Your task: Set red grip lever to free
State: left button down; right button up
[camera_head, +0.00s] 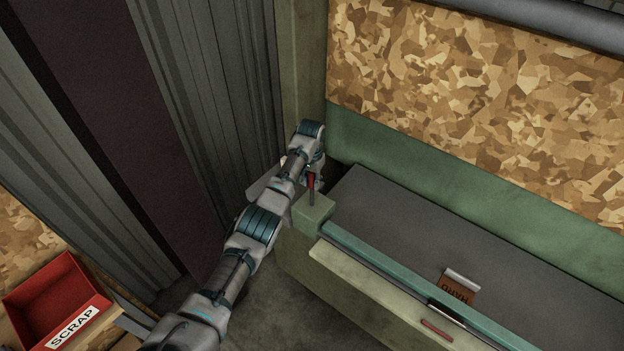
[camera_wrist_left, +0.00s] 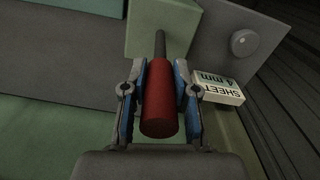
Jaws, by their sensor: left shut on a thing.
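The red grip lever (camera_wrist_left: 160,98) is a red cylinder on a dark rod that comes out of a green block (camera_wrist_left: 163,22). In the head view the lever (camera_head: 311,181) stands up from the green block (camera_head: 313,212) at the left end of the bench machine. My left gripper (camera_wrist_left: 160,92) is shut around the red grip, one blue-edged finger on each side. In the head view the left gripper (camera_head: 313,168) is partly hidden by its own wrist. My right gripper is in neither view.
A white box marked "SHEET 4 mm" (camera_wrist_left: 218,88) sits beside the block. A red SCRAP bin (camera_head: 58,300) stands at lower left. Corrugated walls (camera_head: 200,90) rise close behind my left arm.

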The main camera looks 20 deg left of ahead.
pick_arm(q)
jog(key=shift+s+f, duration=0.1)
jog(key=shift+f, duration=0.05)
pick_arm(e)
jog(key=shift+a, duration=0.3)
pick_arm(q)
jog(key=c, duration=0.9)
grip_release()
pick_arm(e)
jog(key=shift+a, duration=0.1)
pick_arm(q)
jog(key=r, duration=1.2)
jog(key=shift+w, duration=0.2)
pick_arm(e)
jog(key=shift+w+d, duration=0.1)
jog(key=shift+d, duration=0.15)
pick_arm(q)
jog(key=shift+f, duration=0.1)
